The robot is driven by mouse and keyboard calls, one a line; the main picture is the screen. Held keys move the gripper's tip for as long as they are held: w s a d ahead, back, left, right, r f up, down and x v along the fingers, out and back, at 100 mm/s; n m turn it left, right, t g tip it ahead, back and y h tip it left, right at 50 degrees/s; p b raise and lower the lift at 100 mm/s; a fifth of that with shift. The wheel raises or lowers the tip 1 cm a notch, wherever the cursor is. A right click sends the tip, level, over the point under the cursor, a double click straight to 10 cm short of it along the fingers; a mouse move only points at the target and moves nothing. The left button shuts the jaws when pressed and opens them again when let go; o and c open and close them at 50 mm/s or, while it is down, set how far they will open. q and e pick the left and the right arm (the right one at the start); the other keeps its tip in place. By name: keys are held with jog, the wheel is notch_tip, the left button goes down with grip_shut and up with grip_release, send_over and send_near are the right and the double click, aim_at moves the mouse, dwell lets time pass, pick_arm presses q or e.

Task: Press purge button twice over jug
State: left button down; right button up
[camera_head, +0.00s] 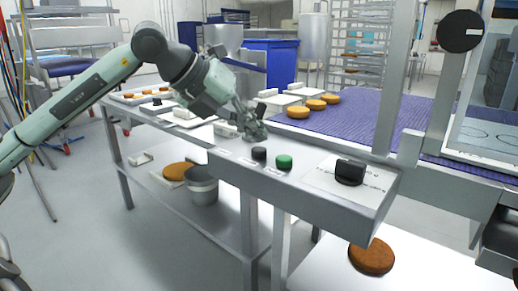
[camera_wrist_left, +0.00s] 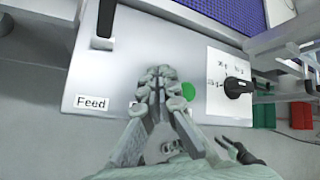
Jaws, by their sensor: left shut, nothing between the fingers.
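My left gripper (camera_head: 256,132) is shut and empty, its fingertips low over the sloped control panel (camera_head: 315,195). In the wrist view, the fingertips (camera_wrist_left: 155,76) hide part of the panel between the "Feed" label (camera_wrist_left: 91,103) and a green button (camera_wrist_left: 188,91). In the head view, a black button (camera_head: 259,153) stands just in front of the fingers, with the green button (camera_head: 284,161) to its right. I cannot read which is the purge button, nor tell whether the fingers touch the panel. A steel pot (camera_head: 203,188), perhaps the jug, stands on the lower shelf.
A black knob (camera_head: 350,171) stands on a white plate at the panel's right end. Orange rounds (camera_head: 298,112) lie on the purple belt (camera_head: 370,116) behind. A brown round (camera_head: 371,257) lies lower right. Grey posts rise at the right.

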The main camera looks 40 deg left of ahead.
aim_at(255, 150)
dwell(0.8)
pick_arm(q)
jog(key=shift+f+b, duration=0.45)
jog(key=shift+b, duration=0.05)
jog(key=shift+f+b, duration=0.6)
jog(key=shift+b, duration=0.05)
dwell(0.5)
jog(key=shift+r, duration=0.2)
jog(key=shift+r+p, duration=0.85)
jog(key=shift+p, duration=0.1)
notch_tip(255, 150, up, 5)
jog(key=p, duration=0.4)
jog(key=shift+p, duration=0.4)
